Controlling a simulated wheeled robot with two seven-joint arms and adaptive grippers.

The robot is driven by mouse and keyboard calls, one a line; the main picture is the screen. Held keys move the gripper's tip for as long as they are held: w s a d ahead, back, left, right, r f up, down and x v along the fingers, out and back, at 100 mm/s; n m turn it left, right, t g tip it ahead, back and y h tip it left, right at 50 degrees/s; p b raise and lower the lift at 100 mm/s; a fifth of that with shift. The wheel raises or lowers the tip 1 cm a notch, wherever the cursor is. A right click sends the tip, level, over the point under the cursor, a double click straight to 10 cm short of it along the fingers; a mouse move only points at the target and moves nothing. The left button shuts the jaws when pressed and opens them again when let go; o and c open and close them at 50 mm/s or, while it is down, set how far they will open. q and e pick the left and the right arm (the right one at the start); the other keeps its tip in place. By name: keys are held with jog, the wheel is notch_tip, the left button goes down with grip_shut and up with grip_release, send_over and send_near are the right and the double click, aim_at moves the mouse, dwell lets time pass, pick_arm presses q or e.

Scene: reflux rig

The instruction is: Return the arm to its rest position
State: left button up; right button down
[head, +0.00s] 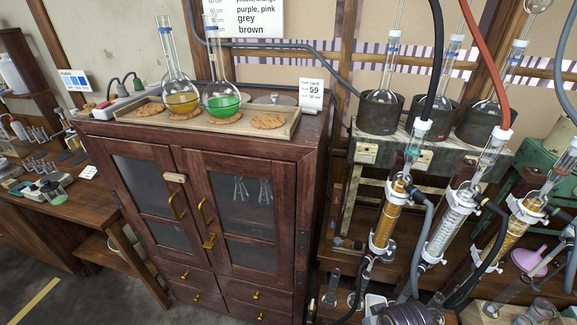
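Neither of my arms nor my grippers shows in the head view. The task names no other object. A dark wooden cabinet (318,165) with two glass doors fills the middle of the view, its doors shut. On top lies a wooden tray (195,122) with cork rings. Two long-necked flasks stand in it: one with yellow-brown liquid (182,101) and one with green liquid (222,104). A small white card (311,93) stands at the cabinet's right end.
Right of the cabinet, several round-bottom flasks (381,97) sit in dark heating pots (379,115) on a bench. Glass condensers (391,213) with hoses stand in front of them. A wooden side table (85,213) with small glassware is at left. Floor (90,297) shows at lower left.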

jog(key=s+f+g, duration=0.1)
jog(key=s+f, duration=0.1)
jog(key=f, duration=1.3)
jog(key=s+f, duration=0.2)
jog(key=f, duration=1.3)
jog(key=s+d+f, duration=0.2)
jog(key=s+f, duration=0.7)
jog(key=s, duration=0.2)
jog(key=s+d+f+g, duration=0.1)
jog(key=s+d+f, duration=0.1)
jog(key=s+f, duration=0.8)
jog(key=shift+s, duration=0.45)
jog(key=shift+d, duration=0.2)
